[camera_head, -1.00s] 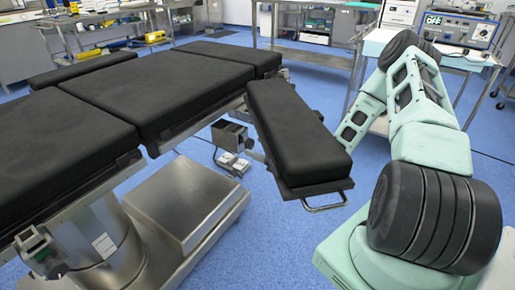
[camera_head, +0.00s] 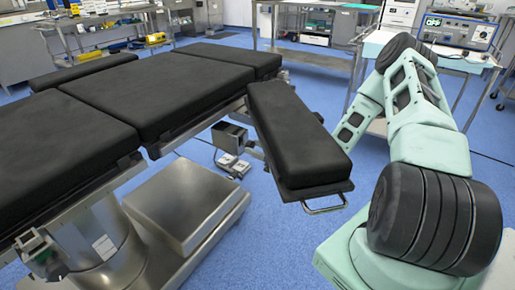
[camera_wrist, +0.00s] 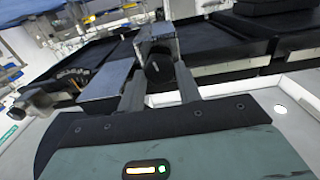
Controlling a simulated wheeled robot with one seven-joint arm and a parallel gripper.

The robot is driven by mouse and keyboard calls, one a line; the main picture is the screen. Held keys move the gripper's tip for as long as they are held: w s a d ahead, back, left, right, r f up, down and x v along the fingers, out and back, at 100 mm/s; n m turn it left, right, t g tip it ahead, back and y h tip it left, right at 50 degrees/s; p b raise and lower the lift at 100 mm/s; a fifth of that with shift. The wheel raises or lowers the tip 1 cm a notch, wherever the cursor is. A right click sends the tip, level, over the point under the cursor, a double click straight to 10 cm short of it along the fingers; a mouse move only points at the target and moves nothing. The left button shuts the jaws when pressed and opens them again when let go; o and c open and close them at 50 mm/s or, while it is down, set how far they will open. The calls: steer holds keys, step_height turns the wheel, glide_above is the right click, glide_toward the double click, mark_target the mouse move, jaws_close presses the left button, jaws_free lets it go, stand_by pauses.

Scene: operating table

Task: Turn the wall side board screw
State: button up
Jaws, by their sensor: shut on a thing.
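In the wrist view a black round knob-like screw (camera_wrist: 158,69) sits between the two fingers of my gripper (camera_wrist: 158,82). My gripper is shut on it, with one grey finger on each side. The lower part of the screw is hard to make out. In the head view a black padded side board (camera_head: 297,132) sticks out from the operating table (camera_head: 155,95) toward the viewer. My gripper and the screw do not show in the head view.
A foot pedal (camera_head: 232,163) lies on the blue floor near the side board. A cart with a device (camera_head: 458,30) stands behind my arm. Blue floor is free in front of the side board.

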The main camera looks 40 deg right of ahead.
steer(key=m+p, duration=0.1)
steer(key=m, duration=0.2)
steer(key=shift+m+p, duration=0.3)
steer(key=shift+p, duration=0.05)
steer(key=shift+m+p, duration=0.55)
steer(key=shift+m, duration=0.95)
steer(key=shift+d, duration=0.1)
steer(key=o, duration=1)
steer(key=p+v, duration=0.1)
steer(key=v, duration=1.6)
steer(key=shift+s, duration=0.2)
